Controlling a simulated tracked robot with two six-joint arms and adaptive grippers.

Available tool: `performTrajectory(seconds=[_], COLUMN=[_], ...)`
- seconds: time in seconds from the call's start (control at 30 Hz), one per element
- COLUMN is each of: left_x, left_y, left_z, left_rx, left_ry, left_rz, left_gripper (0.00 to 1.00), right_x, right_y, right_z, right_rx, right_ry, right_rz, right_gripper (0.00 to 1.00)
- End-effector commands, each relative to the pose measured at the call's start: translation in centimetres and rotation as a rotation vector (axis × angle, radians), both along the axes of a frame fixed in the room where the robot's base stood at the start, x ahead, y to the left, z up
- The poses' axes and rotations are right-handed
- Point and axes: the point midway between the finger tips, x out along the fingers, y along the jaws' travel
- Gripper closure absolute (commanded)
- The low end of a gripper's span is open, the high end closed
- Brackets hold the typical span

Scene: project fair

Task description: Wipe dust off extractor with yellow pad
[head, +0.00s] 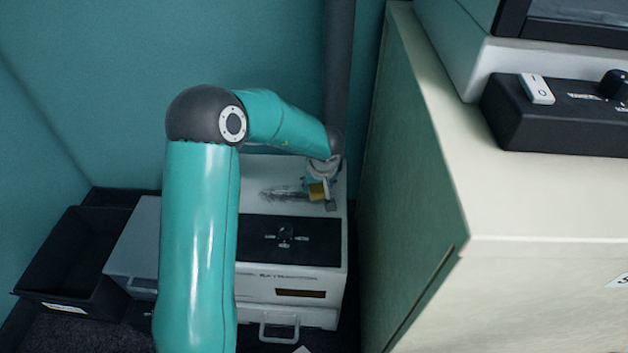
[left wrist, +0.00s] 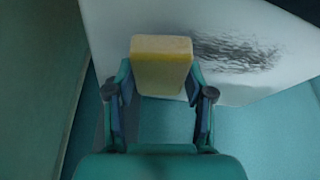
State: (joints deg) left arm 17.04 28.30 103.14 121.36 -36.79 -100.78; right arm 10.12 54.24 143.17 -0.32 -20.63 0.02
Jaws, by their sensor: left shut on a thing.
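The extractor (head: 292,256) is a white box with a black control panel, low between the teal wall and the cabinet. A grey dust smear (head: 282,193) lies on its white top, left of my left gripper (head: 322,190). The dust also shows in the left wrist view (left wrist: 236,53), to the right of the pad. My right gripper is not in view.
A dark pipe (head: 338,60) rises behind the extractor's top. A pale cabinet (head: 500,190) stands close on the right, with a black switch box (head: 560,115) on it. An open black bin (head: 75,258) is at the left.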

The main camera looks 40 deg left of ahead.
Motion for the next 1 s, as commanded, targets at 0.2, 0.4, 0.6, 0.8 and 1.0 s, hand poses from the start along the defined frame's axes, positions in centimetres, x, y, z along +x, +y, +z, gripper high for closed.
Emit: performTrajectory(seconds=[0.2, 0.4, 0.6, 0.8, 1.0], left_x=[0.0, -0.1, -0.1, -0.1, -0.8], left_y=[0.0, 0.0, 0.0, 0.1, 0.9], left_z=[-0.5, -0.9, -1.3, -1.4, -1.0], left_rx=[0.0, 0.0, -0.001, 0.0, 0.0], left_ry=[0.001, 0.001, 0.0, 0.0, 0.003], left_rz=[0.0, 0.0, 0.001, 0.001, 0.003], left_gripper=[0.75, 0.75, 0.75, 0.75, 0.75], right_x=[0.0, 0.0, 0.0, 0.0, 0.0], right_y=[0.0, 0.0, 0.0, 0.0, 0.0], right_z=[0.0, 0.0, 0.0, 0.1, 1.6], right_rx=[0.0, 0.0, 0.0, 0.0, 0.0], right_ry=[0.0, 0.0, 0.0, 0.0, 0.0], right_rz=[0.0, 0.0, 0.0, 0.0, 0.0], right_gripper=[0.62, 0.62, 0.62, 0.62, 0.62])
